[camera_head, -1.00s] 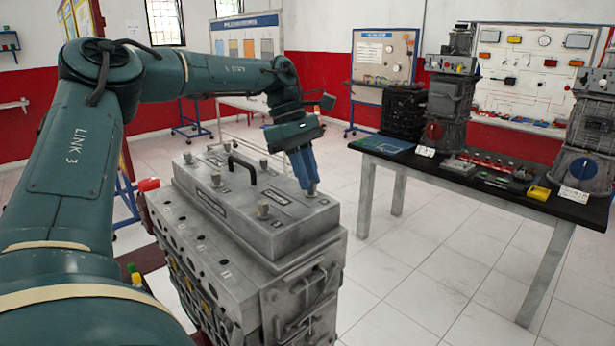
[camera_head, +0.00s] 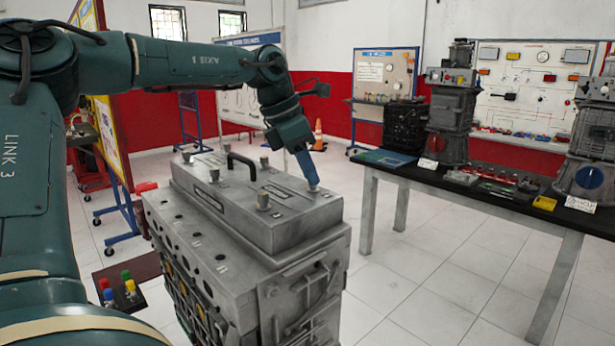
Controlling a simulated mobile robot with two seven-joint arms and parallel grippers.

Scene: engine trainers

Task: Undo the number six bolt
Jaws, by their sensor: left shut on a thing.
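A grey metal engine block (camera_head: 215,268) stands in front of me with a raised grey cover (camera_head: 285,222) on top. The cover carries a black handle (camera_head: 240,160) and several bolts, among them one at its front middle (camera_head: 262,201), one at the left (camera_head: 213,174) and one at the back (camera_head: 264,161). My left gripper (camera_head: 311,180) points down at the cover's right end, shut on the bolt there (camera_head: 314,188), of which only the lower part shows. I cannot read which bolt is number six. My right gripper is out of view.
An orange cone (camera_head: 318,135) stands behind. White tiled floor is clear between engine and table.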

